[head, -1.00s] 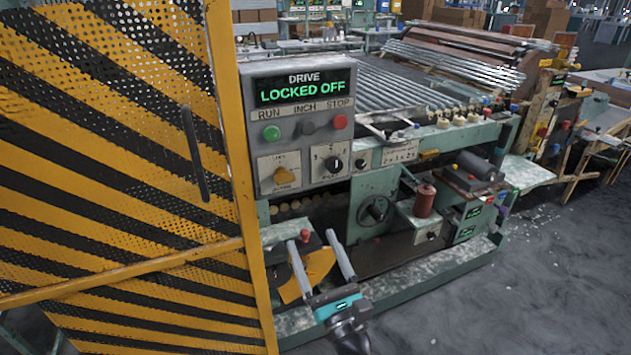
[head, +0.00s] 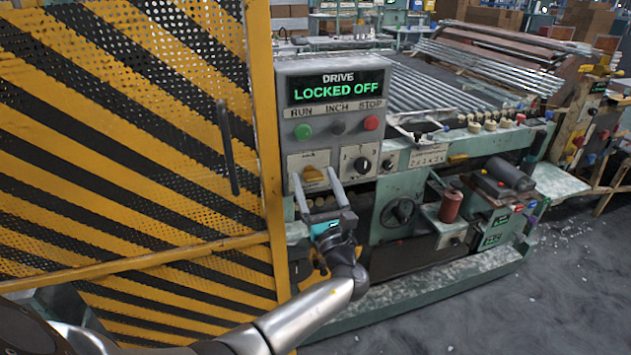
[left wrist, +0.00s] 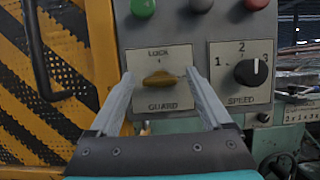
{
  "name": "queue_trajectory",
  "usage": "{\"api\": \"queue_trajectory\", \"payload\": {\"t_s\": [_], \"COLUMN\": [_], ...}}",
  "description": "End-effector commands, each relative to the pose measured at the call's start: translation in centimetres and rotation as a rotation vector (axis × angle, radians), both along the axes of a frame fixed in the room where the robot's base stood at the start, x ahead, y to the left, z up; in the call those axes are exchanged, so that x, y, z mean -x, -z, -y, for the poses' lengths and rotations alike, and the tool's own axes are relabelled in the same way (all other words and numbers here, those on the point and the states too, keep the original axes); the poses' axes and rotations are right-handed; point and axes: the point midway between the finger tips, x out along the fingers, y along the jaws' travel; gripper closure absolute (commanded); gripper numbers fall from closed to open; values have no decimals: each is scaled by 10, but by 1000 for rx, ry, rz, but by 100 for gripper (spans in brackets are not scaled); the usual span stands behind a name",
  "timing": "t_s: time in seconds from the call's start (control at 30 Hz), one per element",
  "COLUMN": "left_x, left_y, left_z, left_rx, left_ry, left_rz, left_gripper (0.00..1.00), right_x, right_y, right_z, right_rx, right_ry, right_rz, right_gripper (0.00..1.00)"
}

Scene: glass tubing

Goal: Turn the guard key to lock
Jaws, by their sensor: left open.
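The guard key (head: 313,174) is a yellow knob on a pale plate on the grey control panel (head: 330,122). In the left wrist view the key (left wrist: 159,79) lies about level, its plate marked LOCK above and GUARD below. My left gripper (head: 316,176) is open in front of the plate. In the left wrist view its two fingers (left wrist: 158,73) stand on either side of the key, with a gap to each side. I cannot tell how far the tips are from the panel. My right gripper is not in view.
The display (head: 338,88) reads DRIVE LOCKED OFF. Green, dark and red buttons sit above the key, and the black speed knob (left wrist: 250,71) is to its right. A yellow-black mesh guard door (head: 130,140) with a dark handle (head: 228,148) stands close on the left.

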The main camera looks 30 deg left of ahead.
Motion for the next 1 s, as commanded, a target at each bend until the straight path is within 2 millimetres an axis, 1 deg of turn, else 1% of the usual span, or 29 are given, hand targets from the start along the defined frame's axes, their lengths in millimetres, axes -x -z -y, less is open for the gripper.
{"api": "queue_trajectory", "payload": {"t_s": [0.27, 0.9, 1.0], "left_x": [-1, 0, 0], "left_y": [0, 0, 0], "left_z": [-1, -1, -1], "left_rx": [0, 0, 0], "left_ry": [0, 0, 0], "left_rz": [0, 0, 0], "left_gripper": [19, 91, 100], "right_x": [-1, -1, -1], "right_y": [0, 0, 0], "right_z": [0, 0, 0], "right_rx": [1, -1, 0], "right_ry": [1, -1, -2], "right_rz": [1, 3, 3], "right_gripper": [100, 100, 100]}}
